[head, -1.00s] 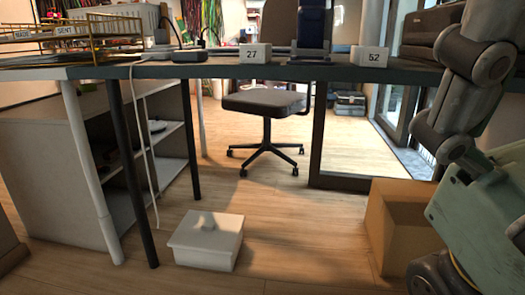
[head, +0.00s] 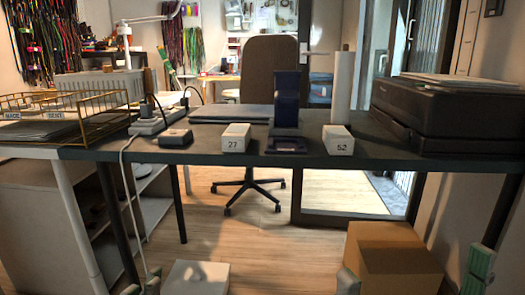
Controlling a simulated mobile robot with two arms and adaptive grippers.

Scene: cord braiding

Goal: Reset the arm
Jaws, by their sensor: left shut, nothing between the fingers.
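My left gripper (head: 143,286) shows only as small grey-green tips at the bottom edge, left of the white lidded box on the floor. It is shut and empty, and the rest of it is cut off by the frame. At the lower right, a green and dark part and a grey rounded part show, which seem to belong to my right arm. My right gripper cannot be made out.
A dark desk (head: 300,158) spans the view, with a wire tray (head: 95,122), white blocks marked 27 (head: 236,138) and 52 (head: 338,140), and a black printer (head: 450,115). Below are a white box (head: 197,278) and a cardboard box (head: 394,258). An office chair (head: 270,70) stands behind.

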